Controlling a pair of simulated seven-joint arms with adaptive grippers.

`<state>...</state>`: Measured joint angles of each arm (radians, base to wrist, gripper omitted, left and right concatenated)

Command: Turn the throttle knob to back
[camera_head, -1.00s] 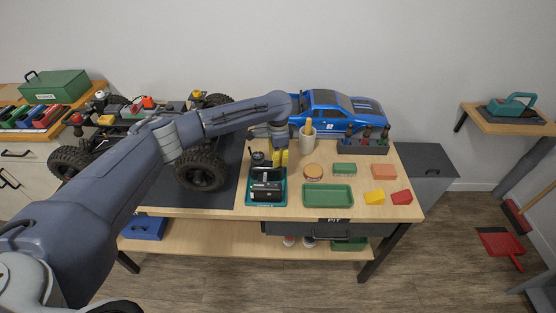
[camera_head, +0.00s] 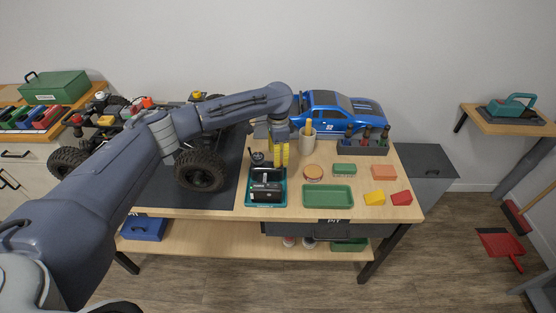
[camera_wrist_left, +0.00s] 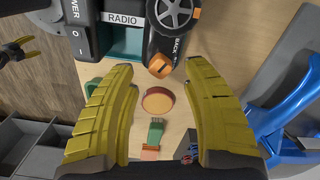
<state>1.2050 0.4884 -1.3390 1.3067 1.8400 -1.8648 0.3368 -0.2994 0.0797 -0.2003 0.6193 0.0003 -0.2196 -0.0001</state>
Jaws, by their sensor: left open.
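The black radio controller (camera_head: 266,190) stands in a teal tray (camera_head: 249,201) on the workbench. In the left wrist view the radio (camera_wrist_left: 90,40) fills the top, with "RADIO", "POWER" and "BACK" lettering. The throttle knob (camera_wrist_left: 158,66), dark with an orange part, sits at its edge beside the word "BACK". My left gripper (camera_head: 281,155) points down just behind the radio; in its wrist view its yellow fingers (camera_wrist_left: 160,100) are wide apart and empty, with the knob beyond them near the middle. A small yellow-tipped gripper, seemingly my right one (camera_wrist_left: 18,48), shows at the far left edge.
A cup with a yellow-handled tool (camera_head: 307,140) stands close right of my left gripper. A blue car body (camera_head: 335,112) lies behind, the crawler chassis (camera_head: 200,170) to the left. A green tray (camera_head: 328,196) and several small coloured items lie to the right.

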